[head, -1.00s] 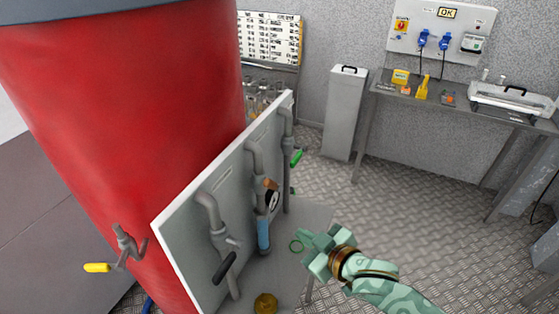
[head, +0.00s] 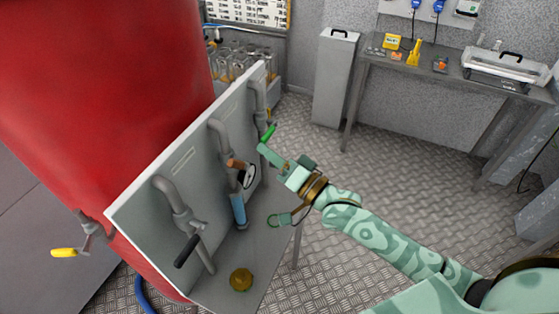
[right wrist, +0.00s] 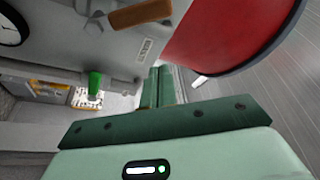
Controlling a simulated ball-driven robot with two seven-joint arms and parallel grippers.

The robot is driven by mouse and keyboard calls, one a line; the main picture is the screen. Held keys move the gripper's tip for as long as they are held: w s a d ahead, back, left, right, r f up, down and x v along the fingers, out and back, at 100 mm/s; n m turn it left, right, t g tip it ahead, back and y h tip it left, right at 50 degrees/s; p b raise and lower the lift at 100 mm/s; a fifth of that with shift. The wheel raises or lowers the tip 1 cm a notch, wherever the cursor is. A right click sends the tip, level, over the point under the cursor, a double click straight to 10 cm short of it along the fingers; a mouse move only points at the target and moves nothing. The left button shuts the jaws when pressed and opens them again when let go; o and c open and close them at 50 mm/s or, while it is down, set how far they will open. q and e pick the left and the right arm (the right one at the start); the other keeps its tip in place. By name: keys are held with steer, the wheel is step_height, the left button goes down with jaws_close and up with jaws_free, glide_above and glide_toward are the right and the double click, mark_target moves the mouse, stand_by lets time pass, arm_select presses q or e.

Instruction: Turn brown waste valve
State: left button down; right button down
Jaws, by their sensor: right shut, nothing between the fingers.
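The brown valve handle (head: 236,164) sits on the middle grey pipe of the upright panel (head: 150,185), beside a round gauge (head: 248,177). In the right wrist view the brown handle (right wrist: 140,13) is at the top, beyond and slightly left of my fingertips. My right gripper (head: 264,151) is shut and empty, in front of the panel, just below the green handle (head: 269,131) and right of the brown one in the picture. Its two fingers (right wrist: 158,88) lie side by side in the right wrist view, apart from the brown handle. My left gripper is out of view.
A black handle (head: 187,250) is on the nearest pipe. A large red tank (head: 110,90) stands behind the panel, with a yellow-handled tap (head: 64,253). A green ring (head: 272,221) and a brass-coloured round part (head: 241,280) are low by the panel. Open floor lies right.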

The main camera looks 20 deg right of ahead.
mark_target(240, 165)
steer(key=a, duration=0.1)
steer(key=w+a+f, duration=0.1)
steer(key=a, duration=0.1)
steer(key=a+p, duration=0.1)
steer(key=shift+w+a+f, duration=0.3)
steer(key=shift+a, duration=0.05)
